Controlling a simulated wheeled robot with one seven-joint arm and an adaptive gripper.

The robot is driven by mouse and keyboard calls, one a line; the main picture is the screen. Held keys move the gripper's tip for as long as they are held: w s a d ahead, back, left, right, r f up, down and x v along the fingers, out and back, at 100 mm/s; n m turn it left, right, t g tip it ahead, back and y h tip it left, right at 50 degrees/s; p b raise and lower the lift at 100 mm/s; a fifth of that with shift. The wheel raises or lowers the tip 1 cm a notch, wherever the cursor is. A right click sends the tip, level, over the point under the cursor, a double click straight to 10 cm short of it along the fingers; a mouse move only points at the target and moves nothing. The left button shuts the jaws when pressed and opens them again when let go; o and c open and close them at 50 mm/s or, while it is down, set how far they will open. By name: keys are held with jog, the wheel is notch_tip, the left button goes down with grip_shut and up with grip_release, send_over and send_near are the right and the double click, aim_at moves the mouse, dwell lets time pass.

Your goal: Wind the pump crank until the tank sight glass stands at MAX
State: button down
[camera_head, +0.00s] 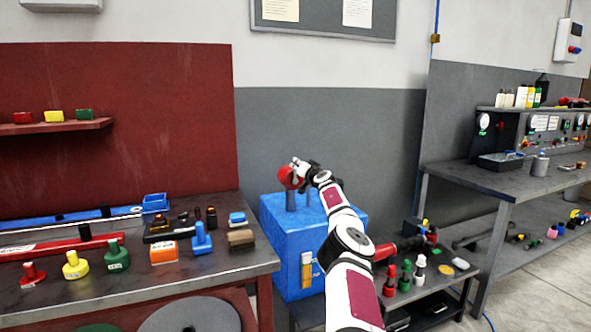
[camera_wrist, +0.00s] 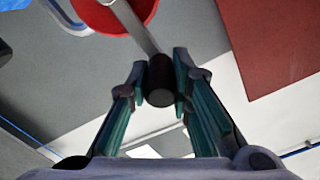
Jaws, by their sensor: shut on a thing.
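The blue pump tank (camera_head: 291,250) stands in the middle of the head view. The red crank wheel (camera_head: 289,179) is above its top, and also shows at the top of the wrist view (camera_wrist: 92,14). A grey arm (camera_wrist: 134,27) joins it to a dark crank handle (camera_wrist: 160,88). My gripper (camera_wrist: 161,72) is shut on this handle, one finger on each side. In the head view my gripper (camera_head: 304,172) is beside the wheel and partly covers it. The sight glass (camera_head: 307,270) on the tank front shows yellow-orange; its level and MAX mark are too small to read.
A bench (camera_head: 150,280) with coloured knobs and tools stands on the left. A low dark shelf (camera_head: 435,283) with small bottles is right of the tank. A grey workbench (camera_head: 500,185) stands further right. Bare wall is behind the crank.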

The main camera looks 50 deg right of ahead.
jog(key=shift+d, duration=0.1)
dwell(0.5)
jog(key=c, duration=1.4)
grip_release()
